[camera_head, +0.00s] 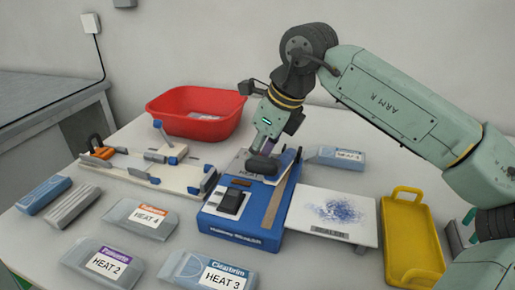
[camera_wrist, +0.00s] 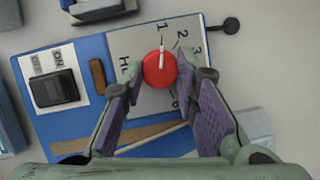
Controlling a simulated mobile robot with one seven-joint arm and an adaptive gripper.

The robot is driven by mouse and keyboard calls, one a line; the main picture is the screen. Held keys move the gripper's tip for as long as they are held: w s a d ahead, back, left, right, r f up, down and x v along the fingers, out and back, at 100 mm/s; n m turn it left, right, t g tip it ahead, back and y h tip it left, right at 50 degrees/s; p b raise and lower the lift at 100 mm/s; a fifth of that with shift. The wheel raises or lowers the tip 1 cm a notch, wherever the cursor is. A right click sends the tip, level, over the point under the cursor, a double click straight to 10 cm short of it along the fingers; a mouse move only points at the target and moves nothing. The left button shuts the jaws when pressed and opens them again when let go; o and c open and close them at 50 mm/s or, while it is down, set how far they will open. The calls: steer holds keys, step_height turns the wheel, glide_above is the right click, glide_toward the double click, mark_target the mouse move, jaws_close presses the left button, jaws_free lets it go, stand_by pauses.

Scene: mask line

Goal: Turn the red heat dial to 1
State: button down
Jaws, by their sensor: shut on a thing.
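The red heat dial (camera_wrist: 161,70) sits on a pale panel of the blue heat sealer (camera_wrist: 75,122) in the wrist view. Its white pointer line points up at the printed 1. The numbers 2 and 3 follow to the right, and a 6 shows below. My gripper (camera_wrist: 163,72) has its fingers on the left and right sides of the dial, shut on it. In the head view my gripper (camera_head: 262,163) is low over the back of the sealer (camera_head: 237,232) and hides the dial. A black ON/OFF switch (camera_wrist: 54,87) lies left of the dial.
A white platform (camera_head: 335,205) with blue speckles adjoins the sealer's right side. A yellow tray (camera_head: 408,240) stands at the right and a red tub (camera_head: 190,125) at the back. Labelled heat packets, including HEAT 3 (camera_head: 215,270), lie in front and left.

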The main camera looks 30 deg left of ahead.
steer(key=shift+n, duration=0.4)
steer(key=c, duration=1.2)
jaws_free()
steer(key=shift+c, duration=0.2)
steer(key=v, duration=1.2)
steer(key=shift+w, duration=0.2)
